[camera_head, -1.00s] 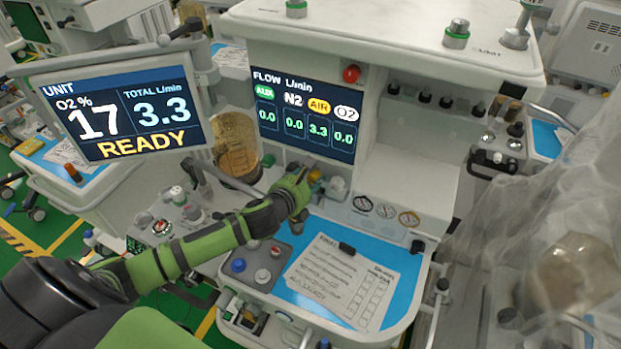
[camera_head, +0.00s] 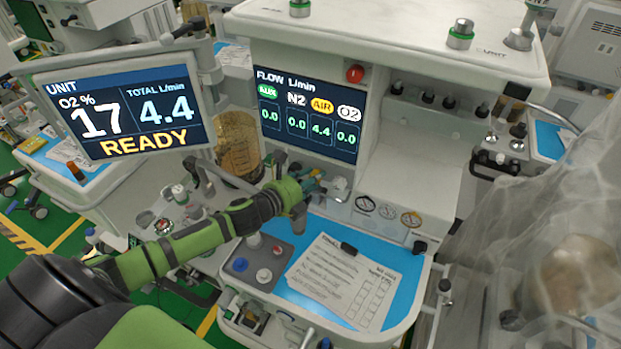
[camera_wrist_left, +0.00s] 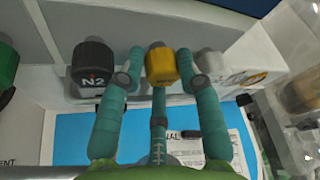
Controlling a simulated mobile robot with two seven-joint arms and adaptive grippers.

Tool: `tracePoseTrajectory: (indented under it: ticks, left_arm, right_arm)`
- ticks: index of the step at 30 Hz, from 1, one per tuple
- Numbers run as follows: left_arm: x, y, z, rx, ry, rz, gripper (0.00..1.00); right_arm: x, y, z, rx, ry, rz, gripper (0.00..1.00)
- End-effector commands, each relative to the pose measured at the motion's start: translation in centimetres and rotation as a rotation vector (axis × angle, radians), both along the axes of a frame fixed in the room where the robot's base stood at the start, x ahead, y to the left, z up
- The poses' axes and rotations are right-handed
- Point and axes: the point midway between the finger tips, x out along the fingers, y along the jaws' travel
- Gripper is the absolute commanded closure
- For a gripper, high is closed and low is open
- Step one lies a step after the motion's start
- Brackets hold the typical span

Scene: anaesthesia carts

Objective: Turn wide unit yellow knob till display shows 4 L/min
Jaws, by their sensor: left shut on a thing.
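The yellow knob (camera_wrist_left: 161,66) shows in the left wrist view between a black N2 knob (camera_wrist_left: 92,66) and a pale knob (camera_wrist_left: 210,65). My left gripper (camera_wrist_left: 161,72) has its teal fingers on both sides of the yellow knob and is shut on it. In the head view my left gripper (camera_head: 318,182) is at the knob row below the flow display and mostly hides the yellow knob. The flow display (camera_head: 308,115) reads AIR 4.4, with AUX, N2 and O2 at 0.0. The unit screen (camera_head: 128,108) reads O2 17 %, total 4.4 L/min and READY. My right gripper is not in view.
A blue worktop (camera_head: 300,283) with a paper form (camera_head: 340,280) lies below the knobs. Several round gauges (camera_head: 388,212) sit right of the knob row. An amber canister (camera_head: 240,142) stands left of the flow display. Clear plastic sheeting (camera_head: 560,215) hangs at right.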

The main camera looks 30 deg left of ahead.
Motion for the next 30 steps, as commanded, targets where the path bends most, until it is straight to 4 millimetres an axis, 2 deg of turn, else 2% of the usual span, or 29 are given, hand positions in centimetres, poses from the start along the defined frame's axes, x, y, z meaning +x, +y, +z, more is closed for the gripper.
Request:
tracePoseTrajectory:
  ticks: [13, 14, 15, 25, 30]
  left_arm:
    - [-0.1, -0.4, -0.1, -0.012, 0.000, -0.009, 0.98]
    - [-0.1, -0.4, -0.1, -0.012, 0.000, -0.009, 0.57]
    - [-0.1, -0.4, -0.1, -0.012, -0.001, -0.009, 0.45]
    - [-0.1, -0.1, 0.0, -0.009, -0.002, -0.004, 0.45]
    - [-1.1, 0.2, 0.2, -0.008, 0.000, -0.002, 0.45]
  right_arm:
    - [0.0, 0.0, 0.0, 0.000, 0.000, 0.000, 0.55]
    - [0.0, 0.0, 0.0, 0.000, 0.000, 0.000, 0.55]
    - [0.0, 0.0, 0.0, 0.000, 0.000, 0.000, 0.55]
    - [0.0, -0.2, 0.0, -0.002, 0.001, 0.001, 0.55]
    - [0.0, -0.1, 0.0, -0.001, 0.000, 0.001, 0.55]
